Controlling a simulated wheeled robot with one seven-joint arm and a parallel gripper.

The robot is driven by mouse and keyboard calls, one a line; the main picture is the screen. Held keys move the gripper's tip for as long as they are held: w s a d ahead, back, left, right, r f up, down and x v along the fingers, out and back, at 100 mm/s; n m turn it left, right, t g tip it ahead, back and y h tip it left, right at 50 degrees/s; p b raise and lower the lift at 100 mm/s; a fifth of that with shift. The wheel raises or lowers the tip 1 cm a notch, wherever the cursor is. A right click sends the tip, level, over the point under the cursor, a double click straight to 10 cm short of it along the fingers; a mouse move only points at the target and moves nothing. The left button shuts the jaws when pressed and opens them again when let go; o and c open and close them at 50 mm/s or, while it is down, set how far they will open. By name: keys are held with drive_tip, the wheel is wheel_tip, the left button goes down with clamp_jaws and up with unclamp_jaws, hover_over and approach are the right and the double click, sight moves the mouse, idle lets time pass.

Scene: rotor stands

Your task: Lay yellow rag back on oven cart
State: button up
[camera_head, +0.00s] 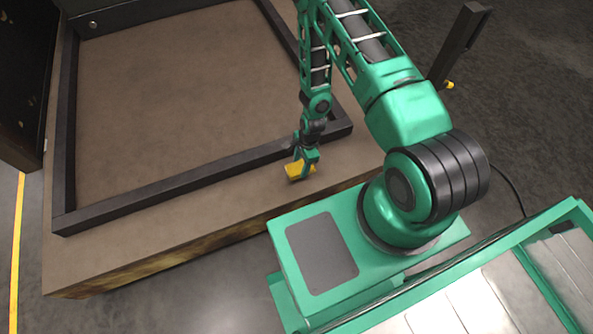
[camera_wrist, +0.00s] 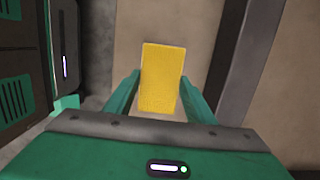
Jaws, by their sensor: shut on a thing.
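The yellow rag (camera_head: 297,171) is a small flat yellow block at the front strip of a brown framed table, between the dark frame bar and the table's front edge. My gripper (camera_head: 306,166) reaches down over it and is shut on it. In the wrist view the rag (camera_wrist: 162,78) is upright in the picture, between the two green fingers of my gripper (camera_wrist: 160,95), which touch its sides. I cannot tell whether the rag touches the table top or hangs just above it. The oven cart cannot be told for sure in these views.
The brown table top (camera_head: 180,90) is bare inside its raised dark frame (camera_head: 200,181). A dark post (camera_head: 460,45) stands at the upper right. A yellow floor line (camera_head: 16,240) runs at the left. A dark cabinet (camera_head: 22,80) stands at the upper left.

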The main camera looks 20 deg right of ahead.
sight(302, 165)
drive_tip(key=shift+w+d+f, duration=0.1)
drive_tip(key=shift+f, duration=2.05)
drive_tip(key=o, duration=0.9)
drive_tip(key=shift+o, duration=0.2)
drive_tip(key=r, duration=0.4)
drive_tip(key=d+r, duration=0.1)
drive_tip(key=r, duration=0.3)
drive_tip(key=d+r, duration=0.1)
drive_tip(key=r, duration=0.3)
